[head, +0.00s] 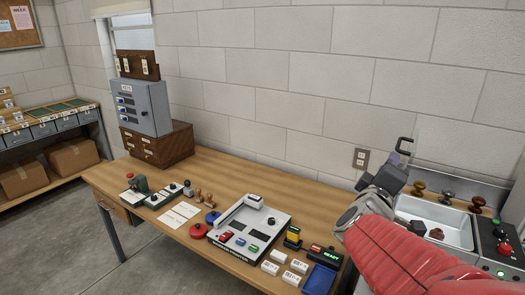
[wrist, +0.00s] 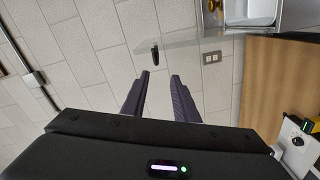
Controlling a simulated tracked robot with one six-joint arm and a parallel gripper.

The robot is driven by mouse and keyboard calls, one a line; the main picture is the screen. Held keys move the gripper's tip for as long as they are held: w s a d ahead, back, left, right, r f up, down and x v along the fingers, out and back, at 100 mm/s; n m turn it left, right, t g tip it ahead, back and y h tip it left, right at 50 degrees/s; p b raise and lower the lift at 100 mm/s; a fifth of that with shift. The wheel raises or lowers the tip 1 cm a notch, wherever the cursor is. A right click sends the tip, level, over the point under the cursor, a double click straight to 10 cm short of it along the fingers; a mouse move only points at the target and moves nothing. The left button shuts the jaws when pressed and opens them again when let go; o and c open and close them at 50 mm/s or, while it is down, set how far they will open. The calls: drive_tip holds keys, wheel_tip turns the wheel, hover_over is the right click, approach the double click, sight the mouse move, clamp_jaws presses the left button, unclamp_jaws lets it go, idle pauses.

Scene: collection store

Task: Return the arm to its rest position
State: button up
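My red arm reaches in from the lower right of the head view, and my gripper (head: 394,162) is raised in front of the block wall, beside the steel sink unit. In the wrist view my gripper (wrist: 159,76) shows two dark fingers with a clear gap between them and nothing held. The fingers point towards the pale wall. A dark hooked piece (head: 406,143) shows just above the gripper in the head view; I cannot tell what it belongs to.
The wooden bench (head: 183,240) carries a label printer (head: 250,228), several stamps and small boxes, a blue tray (head: 319,279) and a grey cabinet (head: 143,106). The sink basin (head: 425,211) and a control box (head: 499,240) are close to my arm. A wall socket (head: 361,158) is left of the gripper.

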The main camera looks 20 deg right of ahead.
idle(0.5)
drive_tip(key=w+a+f+m+y, duration=0.2)
drive_tip(key=a+f+m+y, duration=0.2)
drive_tip(key=a+f+y, duration=1)
drive_tip(key=s+a+g, duration=0.2)
drive_tip(key=s+a, duration=0.4)
drive_tip(key=a, duration=0.3)
drive_tip(key=s+a+f+g, duration=0.1)
drive_tip(key=s+a+g, duration=0.2)
drive_tip(key=s+a, duration=0.4)
drive_tip(key=shift+s+a+f+n, duration=0.2)
drive_tip(key=shift+s+a+n, duration=0.1)
drive_tip(key=shift+a, duration=0.8)
